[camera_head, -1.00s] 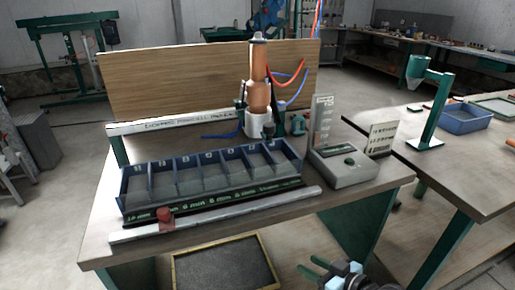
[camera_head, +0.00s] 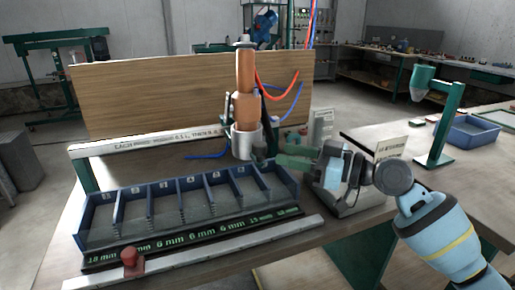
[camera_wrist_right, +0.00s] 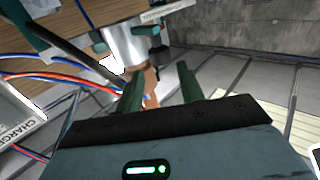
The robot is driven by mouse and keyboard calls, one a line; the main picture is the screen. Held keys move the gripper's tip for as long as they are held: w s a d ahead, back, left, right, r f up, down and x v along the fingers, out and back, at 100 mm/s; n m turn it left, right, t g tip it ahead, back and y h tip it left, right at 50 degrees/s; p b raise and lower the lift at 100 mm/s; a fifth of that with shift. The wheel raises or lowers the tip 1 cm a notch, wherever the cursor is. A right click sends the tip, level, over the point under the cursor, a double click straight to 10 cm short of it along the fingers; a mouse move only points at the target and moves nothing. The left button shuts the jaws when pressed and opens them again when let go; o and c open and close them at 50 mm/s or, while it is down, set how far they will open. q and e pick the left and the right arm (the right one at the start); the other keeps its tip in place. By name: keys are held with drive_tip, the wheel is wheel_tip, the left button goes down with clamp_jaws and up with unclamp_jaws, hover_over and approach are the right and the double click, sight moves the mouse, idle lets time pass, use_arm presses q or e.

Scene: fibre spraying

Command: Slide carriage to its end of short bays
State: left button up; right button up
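A small carriage with a red knob (camera_head: 130,257) sits on the pale rail (camera_head: 215,252) in front of the blue bay tray (camera_head: 80,222), near the rail's left end. The tray's front strip carries several mm labels; the lettering is partly too small to read. My right gripper (camera_head: 268,158) is right beside the pale cup at the base of the orange-brown spray unit (camera_head: 246,85). In the right wrist view its two green fingers (camera_wrist_right: 160,82) stand apart, with the metal cup (camera_wrist_right: 125,45) beyond them. I cannot tell whether they touch anything. My left gripper is not visible.
A wooden board (camera_head: 150,95) stands behind the spray unit. Blue and red hoses hang beside it. A grey box (camera_head: 345,200) stands right of the tray, partly behind my right arm. A green stand (camera_head: 440,130) and blue bin (camera_head: 470,132) are on the right table.

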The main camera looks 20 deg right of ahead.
sight(265, 145)
drive_tip(key=p+x, duration=0.1)
drive_tip(key=x, duration=0.5)
drive_tip(key=shift+w+a+r+p, duration=0.1)
drive_tip(key=shift+w+a+p, duration=0.05)
drive_tip(key=shift+p, duration=0.15)
drive_tip(key=shift+w+a, duration=0.45)
drive_tip(key=shift+a, duration=0.05)
drive_tip(key=shift+c, duration=0.5)
clamp_jaws()
